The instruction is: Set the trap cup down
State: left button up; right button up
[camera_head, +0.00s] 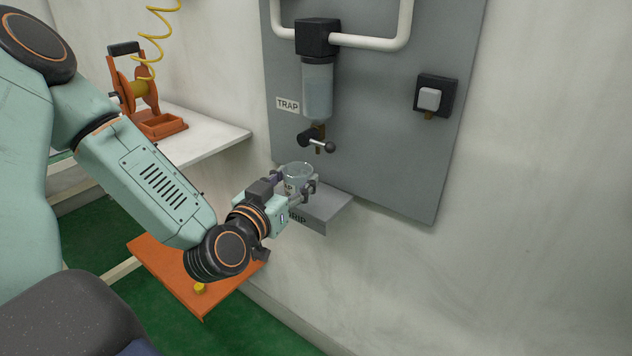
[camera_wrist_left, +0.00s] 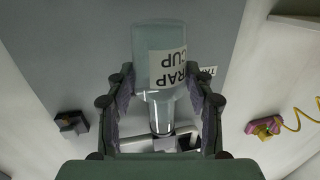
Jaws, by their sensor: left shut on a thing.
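The trap cup (camera_head: 299,171) is a clear cup with a white label, upright in the head view. My left gripper (camera_head: 297,183) is shut around it, a finger on each side. In the left wrist view the cup (camera_wrist_left: 158,50) shows its label reading "TRAP CUP" between the fingers of the left gripper (camera_wrist_left: 162,85). The cup is over or on the small grey shelf (camera_head: 325,213), below the trap's valve (camera_head: 318,139). The gripper hides the cup's base, so I cannot tell whether it touches the shelf. My right gripper is not in view.
The clear trap bowl (camera_head: 317,92) hangs above on a grey wall panel (camera_head: 385,130). A switch box (camera_head: 431,97) is to its right. An orange reel stand (camera_head: 140,90) is on a white bench (camera_head: 205,148) at left. An orange platform (camera_head: 165,262) is below my arm.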

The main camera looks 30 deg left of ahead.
pick_arm(q)
jog(key=w+b, duration=0.1)
jog(key=w, duration=0.1)
jog(key=w+b, duration=0.1)
jog(key=w, duration=0.2)
jog(key=w+a, duration=0.1)
jog(key=w, duration=0.2)
jog(key=shift+w+a+b, duration=0.1)
jog(key=shift+b, duration=0.3)
jog(key=shift+w+a, duration=0.1)
jog(key=shift+w, duration=0.3)
jog(key=f, duration=0.1)
jog(key=f+b, duration=0.2)
jog(key=shift+w+f, duration=0.25)
jog(key=shift+f, duration=0.15)
jog(key=shift+r, duration=0.1)
jog(key=shift+s, duration=0.1)
jog(key=o, duration=0.9)
jog(key=shift+o, duration=0.6)
